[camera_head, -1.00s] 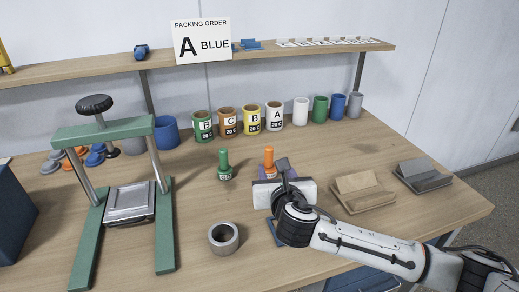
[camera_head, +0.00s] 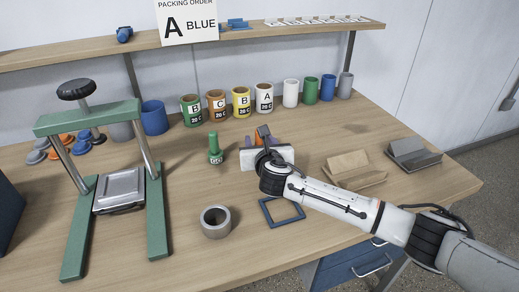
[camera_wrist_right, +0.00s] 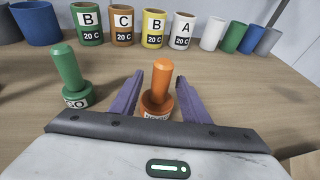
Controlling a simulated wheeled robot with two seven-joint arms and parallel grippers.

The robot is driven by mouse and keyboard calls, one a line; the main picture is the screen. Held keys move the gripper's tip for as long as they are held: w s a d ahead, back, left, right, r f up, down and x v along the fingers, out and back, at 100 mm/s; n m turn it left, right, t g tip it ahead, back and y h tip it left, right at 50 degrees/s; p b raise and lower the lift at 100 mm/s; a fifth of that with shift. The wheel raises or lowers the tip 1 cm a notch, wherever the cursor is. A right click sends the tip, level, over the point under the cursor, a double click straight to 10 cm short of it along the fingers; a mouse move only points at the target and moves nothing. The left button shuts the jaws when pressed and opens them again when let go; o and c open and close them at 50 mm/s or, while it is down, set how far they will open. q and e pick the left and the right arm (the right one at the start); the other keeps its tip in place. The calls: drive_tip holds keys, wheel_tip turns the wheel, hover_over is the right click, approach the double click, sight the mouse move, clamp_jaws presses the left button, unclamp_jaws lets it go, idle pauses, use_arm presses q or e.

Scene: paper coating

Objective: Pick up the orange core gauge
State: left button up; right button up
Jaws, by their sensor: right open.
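The orange core gauge (camera_wrist_right: 161,82) stands upright on the table in the right wrist view, with a round base and a white label at its foot. My right gripper (camera_wrist_right: 157,88) is open, with one purple finger on each side of the gauge; I see a gap on both sides. In the head view my right gripper (camera_head: 258,138) hides most of the gauge behind its white body. A green gauge (camera_head: 214,150) stands upright just left of it, and it also shows in the right wrist view (camera_wrist_right: 66,72). My left gripper is not in view.
Several labelled cups, such as the yellow one (camera_head: 241,103), stand in a row behind the gauges. A green press (camera_head: 92,115) stands at the left. A grey ring (camera_head: 215,221) and a blue square frame (camera_head: 282,212) lie in front. Cardboard holders (camera_head: 350,168) sit at the right.

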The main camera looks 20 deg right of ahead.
drive_tip(key=shift+w, duration=0.15)
drive_tip(key=c, duration=1)
clamp_jaws()
